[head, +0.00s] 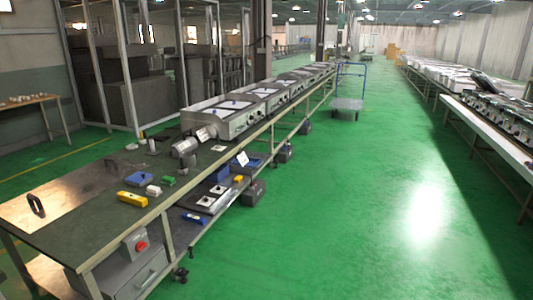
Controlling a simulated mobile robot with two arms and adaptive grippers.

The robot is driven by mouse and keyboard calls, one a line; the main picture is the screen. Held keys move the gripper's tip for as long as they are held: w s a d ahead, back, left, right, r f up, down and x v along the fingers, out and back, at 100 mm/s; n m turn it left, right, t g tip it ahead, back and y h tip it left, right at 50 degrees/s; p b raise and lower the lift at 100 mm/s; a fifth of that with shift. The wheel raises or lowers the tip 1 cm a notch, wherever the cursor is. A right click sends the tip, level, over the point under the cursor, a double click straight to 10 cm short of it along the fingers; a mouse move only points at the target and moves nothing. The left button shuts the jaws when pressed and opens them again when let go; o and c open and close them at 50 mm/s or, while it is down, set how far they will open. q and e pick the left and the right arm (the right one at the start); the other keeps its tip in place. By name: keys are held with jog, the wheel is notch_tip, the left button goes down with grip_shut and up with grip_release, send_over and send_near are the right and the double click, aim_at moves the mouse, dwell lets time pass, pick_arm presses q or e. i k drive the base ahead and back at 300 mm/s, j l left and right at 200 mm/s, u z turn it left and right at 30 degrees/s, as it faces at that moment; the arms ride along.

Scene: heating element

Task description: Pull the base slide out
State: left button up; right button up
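No part is plainly recognisable as the base slide. A grey metal drawer unit (112,282) with a bar handle hangs under the near end of the long workbench (95,205), and its front looks shut. A control box (135,244) with a red knob sits above it. Under the bench further along, a low shelf holds a flat grey unit with white squares (208,200). Neither of my grippers is in the head view.
The benchtop carries a yellow tool (132,199), a blue block (138,179), a metal cylinder (185,148) and a row of steel units (222,116). A blue cart (347,104) stands further back. The green floor (370,220) right of the bench is clear, up to another line (490,125).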

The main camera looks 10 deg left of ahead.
aim_at(218, 198)
jog(key=i+u, duration=0.4)
jog(key=i, duration=1.7)
